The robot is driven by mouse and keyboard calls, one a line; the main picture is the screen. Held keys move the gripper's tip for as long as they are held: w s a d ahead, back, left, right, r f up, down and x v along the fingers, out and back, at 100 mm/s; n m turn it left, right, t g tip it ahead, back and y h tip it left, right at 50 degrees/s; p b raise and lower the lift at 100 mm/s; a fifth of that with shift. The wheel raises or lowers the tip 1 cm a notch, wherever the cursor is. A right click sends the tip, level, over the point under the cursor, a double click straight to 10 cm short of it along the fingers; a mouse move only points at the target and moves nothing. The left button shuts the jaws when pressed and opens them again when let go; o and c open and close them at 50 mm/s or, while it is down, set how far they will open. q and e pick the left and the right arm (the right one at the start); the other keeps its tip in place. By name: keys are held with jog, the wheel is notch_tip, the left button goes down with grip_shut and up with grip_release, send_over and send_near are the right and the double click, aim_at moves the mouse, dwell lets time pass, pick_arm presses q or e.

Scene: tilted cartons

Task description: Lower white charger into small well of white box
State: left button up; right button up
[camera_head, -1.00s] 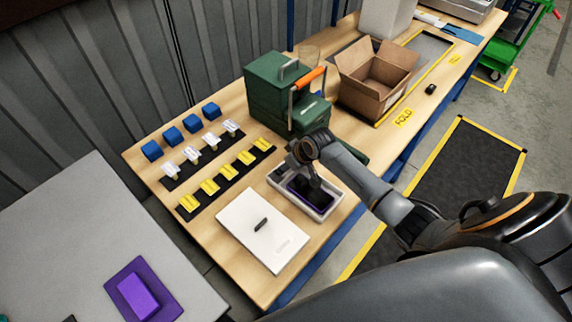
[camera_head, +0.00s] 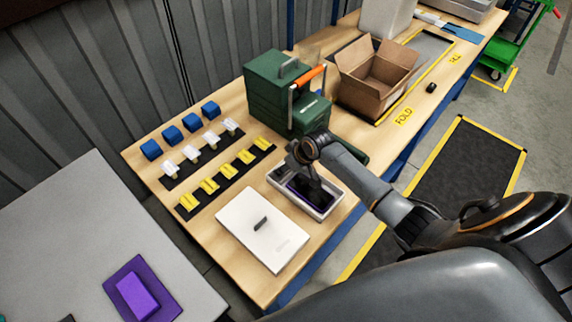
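The white box (camera_head: 334,208) stands open on the wooden table, with a dark, purple-edged item (camera_head: 320,198) in its larger part. The small well is at its left end, largely covered by my gripper. My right gripper (camera_head: 304,180) points down over the left and middle of the box. Its fingertips are dark and small, so I cannot tell whether they are open or shut, or whether a charger is between them. Several white chargers (camera_head: 191,153) stand in a row on a dark strip at the left. My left gripper is not in view.
The white lid (camera_head: 275,235) with a dark piece on it lies in front of the box. Yellow pieces (camera_head: 208,187) and blue cubes (camera_head: 172,134) stand at the left. A green toolbox (camera_head: 280,92) stands behind the box, and an open carton (camera_head: 362,98) farther back.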

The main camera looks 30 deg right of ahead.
jog(key=shift+f+b, duration=0.45)
jog(key=shift+f, duration=0.25)
dwell(0.5)
dwell(0.3)
jog(key=o, duration=1.2)
jog(key=shift+c, duration=1.3)
notch_tip(320, 180, up, 7)
jog(key=p, duration=0.7)
jog(key=shift+r, duration=0.15)
